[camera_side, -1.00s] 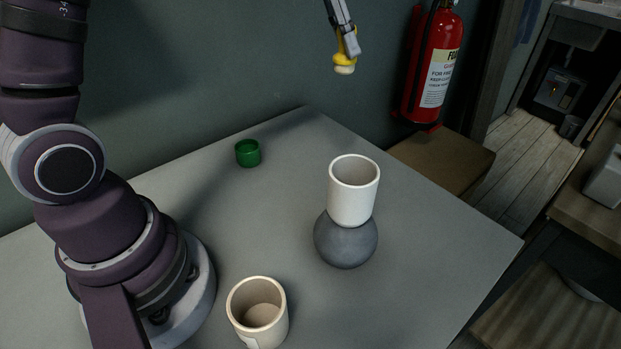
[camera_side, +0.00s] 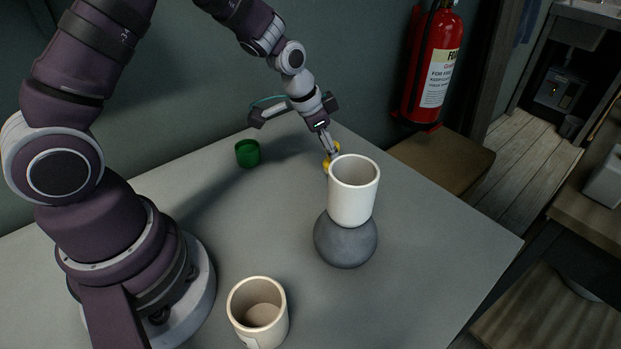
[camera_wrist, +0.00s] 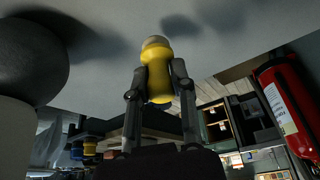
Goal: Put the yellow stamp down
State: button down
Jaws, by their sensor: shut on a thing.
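The yellow stamp (camera_side: 326,167) is low over the back of the grey table, behind the white cup on the grey ball and partly hidden by it. My gripper (camera_side: 329,154) is shut on it from above. In the wrist view the stamp (camera_wrist: 157,82) sits between both fingers, with its pale end toward the table. I cannot tell whether that end touches the tabletop.
A white cup (camera_side: 352,192) stands on a dark grey ball (camera_side: 345,243) close in front of my gripper. A small green cup (camera_side: 248,154) is to the left. A cream cup (camera_side: 258,318) is at the front. A fire extinguisher (camera_side: 432,70) is beyond the table.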

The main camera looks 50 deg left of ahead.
aim_at(327, 159)
jog(key=shift+f, duration=1.7)
jog(key=shift+f, duration=0.1)
jog(key=c, duration=0.9)
grip_release()
jog(key=shift+c, duration=0.2)
jog(key=d+v, duration=0.1)
jog(key=v, duration=1.3)
jog(key=s+d+r+n+t+y, duration=0.1)
jog(key=s+r+n, duration=0.3)
jog(key=s, duration=0.8)
jog(key=shift+d+r+n+y, duration=0.35)
jog(key=shift+d+r, duration=0.2)
jog(key=shift+r, duration=0.3)
